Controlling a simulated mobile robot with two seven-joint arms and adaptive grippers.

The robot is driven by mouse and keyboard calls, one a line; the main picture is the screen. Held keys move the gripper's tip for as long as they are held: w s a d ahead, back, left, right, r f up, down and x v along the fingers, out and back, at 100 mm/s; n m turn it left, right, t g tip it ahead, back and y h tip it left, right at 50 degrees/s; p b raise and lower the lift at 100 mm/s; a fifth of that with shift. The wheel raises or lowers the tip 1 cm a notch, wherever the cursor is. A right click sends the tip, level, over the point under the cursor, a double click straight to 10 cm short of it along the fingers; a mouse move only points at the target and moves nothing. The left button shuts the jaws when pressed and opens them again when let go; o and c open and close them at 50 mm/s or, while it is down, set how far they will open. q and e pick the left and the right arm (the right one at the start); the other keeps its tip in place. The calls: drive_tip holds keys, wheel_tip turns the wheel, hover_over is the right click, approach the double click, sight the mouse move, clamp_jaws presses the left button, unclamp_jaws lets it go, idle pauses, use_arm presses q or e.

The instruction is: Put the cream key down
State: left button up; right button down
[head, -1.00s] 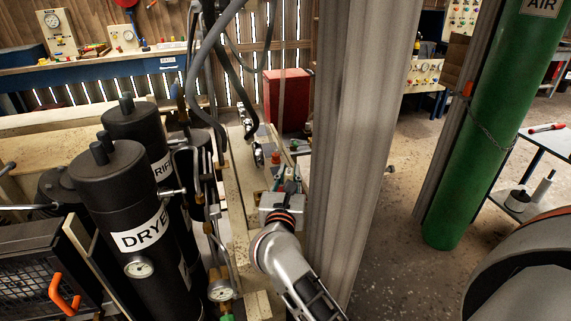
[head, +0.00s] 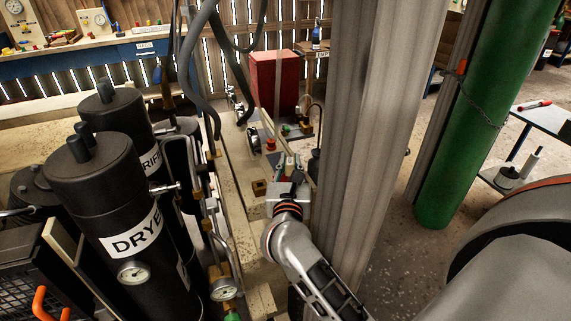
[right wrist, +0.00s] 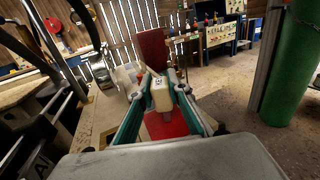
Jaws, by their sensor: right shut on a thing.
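The cream key (right wrist: 161,95) shows in the right wrist view as a small cream block with a dark mark. It sits between the fingertips of my right gripper (right wrist: 160,90), which is shut on it. In the head view my right gripper (head: 289,170) is over the pale bench between the dryer tanks and the grey post. The key is too small and covered to make out clearly there. A red surface (right wrist: 165,126) shows below the key between the fingers; I cannot tell whether they touch. My left gripper is not in view.
Black dryer tanks (head: 115,190) with pipes and gauges stand left of my arm. The grey post (head: 365,150) stands close on its right. A red box (head: 273,82) is beyond the gripper. A green air cylinder (head: 470,130) stands farther right, with open floor before it.

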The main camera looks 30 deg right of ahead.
drive_tip(key=shift+d+r, duration=0.1)
drive_tip(key=shift+r, duration=0.05)
drive_tip(key=shift+s, duration=0.1)
drive_tip(key=shift+f, duration=0.25)
drive_tip(key=c, duration=2)
unclamp_jaws()
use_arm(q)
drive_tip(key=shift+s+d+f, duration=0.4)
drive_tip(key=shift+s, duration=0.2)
use_arm(e)
drive_tip(key=shift+o, duration=0.5)
